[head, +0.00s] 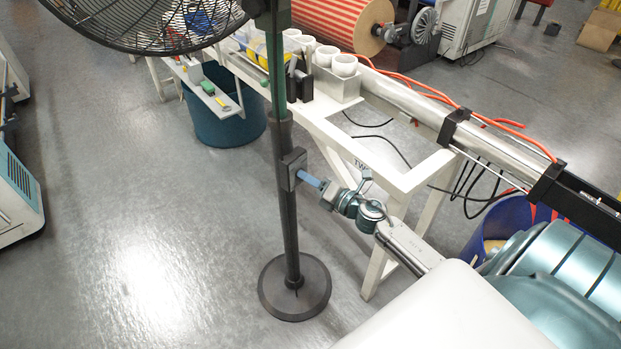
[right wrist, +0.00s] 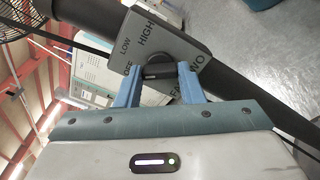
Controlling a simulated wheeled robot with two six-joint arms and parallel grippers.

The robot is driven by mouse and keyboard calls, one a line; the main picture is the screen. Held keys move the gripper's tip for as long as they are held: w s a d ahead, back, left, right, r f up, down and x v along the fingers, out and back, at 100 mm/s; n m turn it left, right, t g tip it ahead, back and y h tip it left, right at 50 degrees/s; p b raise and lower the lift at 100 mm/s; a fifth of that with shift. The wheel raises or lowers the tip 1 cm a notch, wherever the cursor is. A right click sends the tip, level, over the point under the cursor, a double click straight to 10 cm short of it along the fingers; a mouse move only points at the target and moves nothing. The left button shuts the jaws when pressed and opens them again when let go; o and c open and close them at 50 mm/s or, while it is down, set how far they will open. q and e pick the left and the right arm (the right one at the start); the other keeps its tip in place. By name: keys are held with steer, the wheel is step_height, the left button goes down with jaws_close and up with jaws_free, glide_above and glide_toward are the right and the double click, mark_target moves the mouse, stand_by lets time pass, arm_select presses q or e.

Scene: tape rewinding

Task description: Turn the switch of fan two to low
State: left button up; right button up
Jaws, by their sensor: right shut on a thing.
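The fan's switch box (head: 292,168) is mounted on the dark pole (head: 289,220) of a standing fan. In the right wrist view the grey box face (right wrist: 178,42) reads LOW and HIGH, with part of OFF and of the fan's name showing. A round dark knob (right wrist: 156,66) sits on this face. My right gripper (head: 306,177) is at the box, and its blue fingers (right wrist: 158,78) are shut on the knob, one on each side. The fingers partly cover the lettering. I cannot tell which label the knob points to. My left gripper is in neither view.
The black fan cage (head: 150,22) is at the top left and the round fan base (head: 294,288) stands on the floor. A white frame (head: 400,178) with a metal rail is behind and right of my right arm. The floor at left is clear.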

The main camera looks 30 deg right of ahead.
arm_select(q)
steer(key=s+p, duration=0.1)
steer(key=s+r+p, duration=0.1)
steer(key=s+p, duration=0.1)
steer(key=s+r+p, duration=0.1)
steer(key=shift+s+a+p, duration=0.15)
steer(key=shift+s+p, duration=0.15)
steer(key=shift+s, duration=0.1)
arm_select(e)
steer(key=m, duration=0.6)
steer(key=shift+m, duration=0.3)
steer(key=o, duration=1)
